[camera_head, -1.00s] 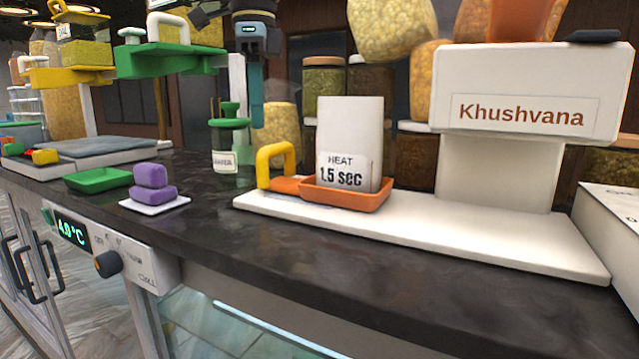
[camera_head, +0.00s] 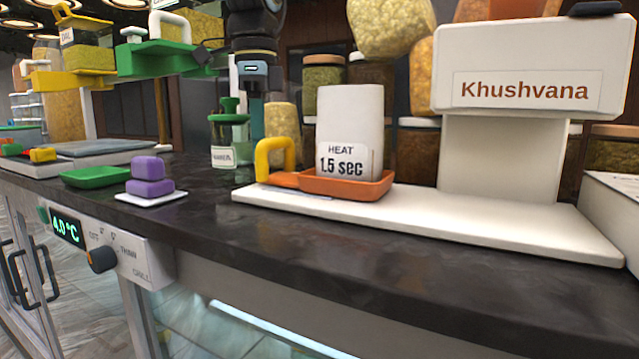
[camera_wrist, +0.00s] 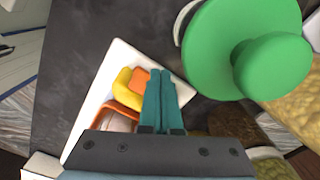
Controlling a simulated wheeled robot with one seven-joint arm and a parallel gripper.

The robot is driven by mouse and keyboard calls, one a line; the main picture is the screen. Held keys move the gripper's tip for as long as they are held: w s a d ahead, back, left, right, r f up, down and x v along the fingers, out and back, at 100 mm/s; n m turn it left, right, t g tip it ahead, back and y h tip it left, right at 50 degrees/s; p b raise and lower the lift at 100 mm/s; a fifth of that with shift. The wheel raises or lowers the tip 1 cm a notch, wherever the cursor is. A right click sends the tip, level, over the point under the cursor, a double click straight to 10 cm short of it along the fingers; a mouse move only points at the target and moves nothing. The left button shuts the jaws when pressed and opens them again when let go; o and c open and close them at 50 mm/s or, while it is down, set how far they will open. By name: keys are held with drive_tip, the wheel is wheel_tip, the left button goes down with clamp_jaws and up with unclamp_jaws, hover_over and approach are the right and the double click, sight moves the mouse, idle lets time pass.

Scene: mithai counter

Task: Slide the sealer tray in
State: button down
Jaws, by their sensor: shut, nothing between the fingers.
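The orange sealer tray (camera_head: 345,186) sits on the left part of the sealer's long white base (camera_head: 450,225), left of the white sealer head (camera_head: 530,65) labelled "Khushvana". Its yellow looped handle (camera_head: 275,155) stands at the tray's left end. A white pouch (camera_head: 350,125) marked "HEAT 1.5 sec" stands upright in the tray. My gripper (camera_head: 257,130) points down just above and behind the handle in the head view. In the wrist view its teal fingers (camera_wrist: 160,75) are shut and empty, beside the yellow handle (camera_wrist: 130,88); contact cannot be told.
A green-lidded jar (camera_head: 229,135) stands close left of my gripper; its green lid (camera_wrist: 245,45) looms in the wrist view. Large jars stand behind. The dark counter front (camera_head: 200,225) is clear.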

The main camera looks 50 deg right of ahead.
sight(359, 92)
drive_tip(key=shift+s+d+p, duration=0.7)
drive_tip(key=shift+s+d, duration=0.15)
drive_tip(key=shift+s, duration=2.35)
drive_tip(key=shift+s+d+p, duration=0.65)
drive_tip(key=shift+s+d, duration=0.2)
drive_tip(key=shift+s, duration=2.3)
drive_tip(key=shift+s+d+p, duration=0.7)
drive_tip(key=shift+s+d, duration=0.15)
drive_tip(key=shift+s, duration=2.35)
drive_tip(key=shift+w+a, duration=0.2)
drive_tip(key=shift+w, duration=0.55)
drive_tip(key=shift+w+a, duration=0.2)
drive_tip(key=shift+w, duration=0.55)
wheel_tip(359, 92, up, 8)
drive_tip(key=p, duration=0.7)
drive_tip(key=shift+f, duration=0.25)
drive_tip(key=shift+r+p, duration=0.6)
drive_tip(key=shift+r, duration=0.2)
drive_tip(key=shift+a, duration=0.1)
